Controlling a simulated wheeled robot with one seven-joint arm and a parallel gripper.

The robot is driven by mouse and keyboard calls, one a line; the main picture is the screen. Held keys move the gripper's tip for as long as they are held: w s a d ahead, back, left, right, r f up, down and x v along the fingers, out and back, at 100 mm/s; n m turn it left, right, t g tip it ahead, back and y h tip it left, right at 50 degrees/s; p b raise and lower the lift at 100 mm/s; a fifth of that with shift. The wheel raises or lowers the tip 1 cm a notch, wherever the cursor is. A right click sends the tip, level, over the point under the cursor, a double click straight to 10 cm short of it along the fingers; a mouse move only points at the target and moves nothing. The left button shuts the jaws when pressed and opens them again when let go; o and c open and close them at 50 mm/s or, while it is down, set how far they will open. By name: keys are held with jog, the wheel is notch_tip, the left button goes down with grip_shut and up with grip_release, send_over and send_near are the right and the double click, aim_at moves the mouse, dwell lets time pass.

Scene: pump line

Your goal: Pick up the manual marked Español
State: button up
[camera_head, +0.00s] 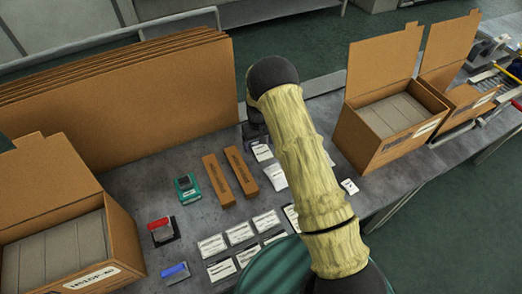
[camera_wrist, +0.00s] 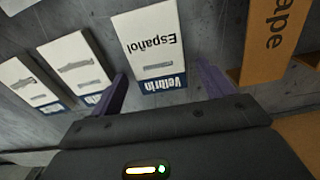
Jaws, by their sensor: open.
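The manual marked Español (camera_wrist: 150,42) is a white booklet with a dark blue band reading Velbrin, upside down in the wrist view. It lies on the grey bench top. My gripper (camera_wrist: 163,82) is open, its two purple fingers on either side of the manual's blue-banded end. I cannot tell whether the fingers touch it or how far above the bench they are. In the head view my arm hides the gripper, and I cannot pick out the Español manual there.
Two white booklets (camera_wrist: 78,66) lie left of it; a brown box ending in "ape" (camera_wrist: 266,38) is close on the right. The head view shows several white cards (camera_head: 240,233), two long brown boxes (camera_head: 241,171), open cartons (camera_head: 385,150) and upright cardboard sheets (camera_head: 130,110).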

aim_at(258, 145)
jog(key=c, duration=1.1)
jog(key=shift+w, duration=0.1)
jog(key=shift+a+r, duration=0.15)
jog(key=shift+r, duration=0.1)
notch_tip(258, 145, up, 10)
jog(key=shift+f+b, duration=0.2)
jog(key=shift+b, duration=0.8)
